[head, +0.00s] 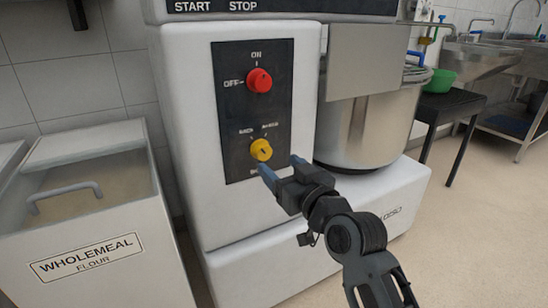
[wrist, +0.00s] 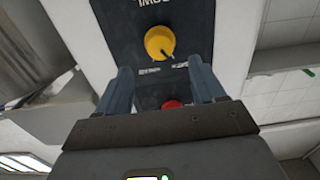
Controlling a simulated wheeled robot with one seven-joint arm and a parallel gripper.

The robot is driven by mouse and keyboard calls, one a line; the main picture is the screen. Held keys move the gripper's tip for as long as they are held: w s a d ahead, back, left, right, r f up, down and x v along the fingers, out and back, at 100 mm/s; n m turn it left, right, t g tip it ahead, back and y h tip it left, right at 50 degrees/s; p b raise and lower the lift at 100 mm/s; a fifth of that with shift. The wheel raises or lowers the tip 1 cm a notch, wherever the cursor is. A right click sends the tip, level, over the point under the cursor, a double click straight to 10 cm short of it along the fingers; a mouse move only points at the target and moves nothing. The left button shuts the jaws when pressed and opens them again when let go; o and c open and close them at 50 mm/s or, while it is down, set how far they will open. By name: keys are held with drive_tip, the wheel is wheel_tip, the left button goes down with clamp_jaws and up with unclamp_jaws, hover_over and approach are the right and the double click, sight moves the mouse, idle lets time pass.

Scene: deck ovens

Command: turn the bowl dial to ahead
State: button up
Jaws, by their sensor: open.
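The yellow bowl dial (head: 261,150) is on the lower part of the mixer's dark control panel (head: 228,105). Two small labels sit above it; the left seems to read BACK and the right AHEAD. In the wrist view, which looks upside down, the yellow dial (wrist: 160,43) is at the top. Its dark pointer slants down and right there, toward the side of the right-hand label; the exact setting is hard to read. My gripper (head: 281,166) is open and empty, just below and right of the dial. Its fingers (wrist: 162,78) are apart, and the dial is beyond their tips.
A red dial (head: 259,80) with ON and OFF labels is above the yellow one. The steel mixer bowl (head: 370,130) stands right of the panel. A wholemeal flour bin (head: 90,225) is at left. A black stool (head: 450,105) with a green bowl (head: 441,80) is behind right.

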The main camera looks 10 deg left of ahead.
sight(265, 152)
drive_tip(key=b+x, duration=0.1)
drive_tip(key=x, duration=0.6)
drive_tip(key=shift+w+a+b, duration=0.15)
drive_tip(key=shift+b, duration=0.15)
drive_tip(key=c, duration=1)
drive_tip(key=shift+c, duration=0.2)
